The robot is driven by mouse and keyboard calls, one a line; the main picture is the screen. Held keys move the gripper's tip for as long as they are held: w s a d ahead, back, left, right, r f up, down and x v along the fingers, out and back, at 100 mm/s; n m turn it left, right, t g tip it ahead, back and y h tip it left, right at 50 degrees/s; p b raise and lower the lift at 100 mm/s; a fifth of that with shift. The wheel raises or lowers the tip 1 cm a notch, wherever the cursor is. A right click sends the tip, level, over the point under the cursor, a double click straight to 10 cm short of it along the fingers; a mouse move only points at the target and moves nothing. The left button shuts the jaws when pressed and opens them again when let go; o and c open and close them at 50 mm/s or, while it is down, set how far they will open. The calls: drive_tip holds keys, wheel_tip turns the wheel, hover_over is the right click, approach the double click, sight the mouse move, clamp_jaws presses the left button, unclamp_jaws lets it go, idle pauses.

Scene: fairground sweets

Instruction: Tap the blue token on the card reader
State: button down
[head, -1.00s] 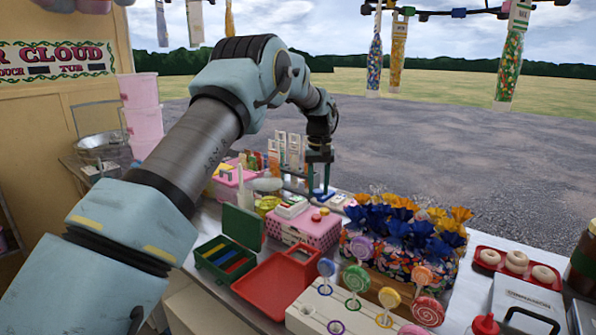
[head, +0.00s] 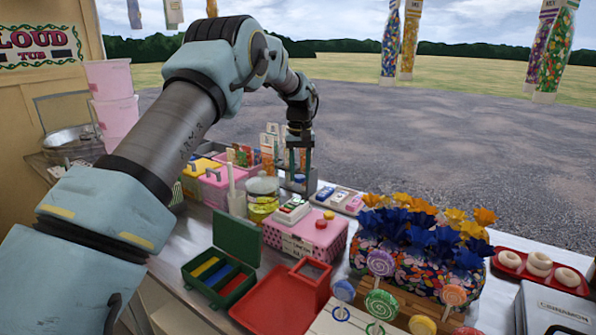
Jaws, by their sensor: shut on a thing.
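My gripper (head: 299,178) is at the far side of the counter, pointing down behind the pink box. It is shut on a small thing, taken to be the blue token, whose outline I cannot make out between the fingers. A small grey block (head: 298,186) shows at the fingertips; I cannot tell whether it is the card reader or whether the token touches it. A blue item (head: 324,193) lies just right of the fingers, in a row with white and pink ones. A white keypad-like device (head: 292,211) sits on the pink box (head: 300,238).
A green open box (head: 222,272) and a red tray (head: 282,295) lie nearer. Lollipops (head: 381,304) and blue and orange wrapped sweets (head: 425,245) stand to the right. A jar (head: 262,198) and coloured boxes crowd the left of my gripper.

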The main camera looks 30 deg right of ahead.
sight(300, 182)
drive_tip(key=shift+f+b, duration=1.75)
drive_tip(key=shift+f, duration=0.75)
drive_tip(key=shift+s, duration=0.1)
drive_tip(key=s+d+r+p, duration=0.2)
drive_tip(key=s+r+p, duration=0.2)
drive_tip(key=r, duration=0.5)
drive_tip(key=shift+s+d+p, duration=0.15)
drive_tip(key=shift+p, duration=0.95)
